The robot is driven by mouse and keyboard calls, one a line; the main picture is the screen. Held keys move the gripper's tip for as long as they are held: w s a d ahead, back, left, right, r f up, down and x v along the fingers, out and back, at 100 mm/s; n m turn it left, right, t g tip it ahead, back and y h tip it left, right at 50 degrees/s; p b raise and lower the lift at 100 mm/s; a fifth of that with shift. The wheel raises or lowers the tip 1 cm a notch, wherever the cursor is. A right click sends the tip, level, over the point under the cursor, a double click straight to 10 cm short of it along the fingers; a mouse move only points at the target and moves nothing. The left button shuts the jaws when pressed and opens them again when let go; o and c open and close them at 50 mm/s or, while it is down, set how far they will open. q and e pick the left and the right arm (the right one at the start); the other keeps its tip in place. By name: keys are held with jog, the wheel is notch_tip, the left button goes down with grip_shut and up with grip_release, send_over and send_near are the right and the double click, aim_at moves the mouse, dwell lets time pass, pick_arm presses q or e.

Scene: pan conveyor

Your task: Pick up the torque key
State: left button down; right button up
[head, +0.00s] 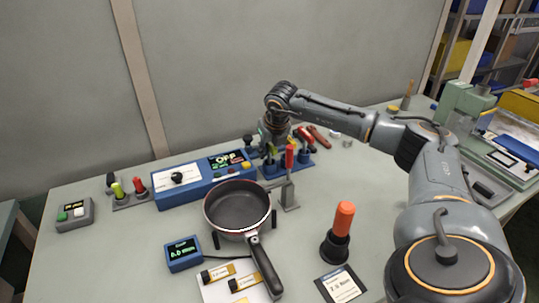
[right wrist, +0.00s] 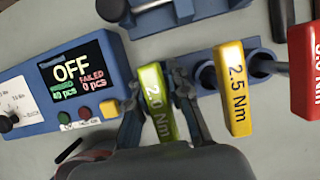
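The green torque key marked 2.0 Nm (right wrist: 158,104) stands in the blue key holder in the right wrist view. The fingers of my right gripper (right wrist: 157,82) lie close against both sides of its handle, so the gripper looks shut on it. The lower end of the key is hidden. In the head view my right gripper (head: 272,138) is over the holder (head: 270,172) at the back of the table. A yellow key marked 2.5 Nm (right wrist: 235,88) and a red key (right wrist: 304,70) stand to the right of the green one. My left gripper is not in view.
A blue control box (head: 205,182) with an OFF display (right wrist: 72,68) is left of the holder. A pan (head: 237,207) sits in front of it. An orange-handled tool (head: 343,220) and a card (head: 340,285) are nearer the front. A grey post (head: 289,197) stands by the holder.

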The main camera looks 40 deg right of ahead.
grip_shut()
jog(key=shift+r, duration=0.15)
notch_tip(320, 180, up, 10)
jog(key=shift+f, duration=0.1)
dwell(0.4)
dwell(0.5)
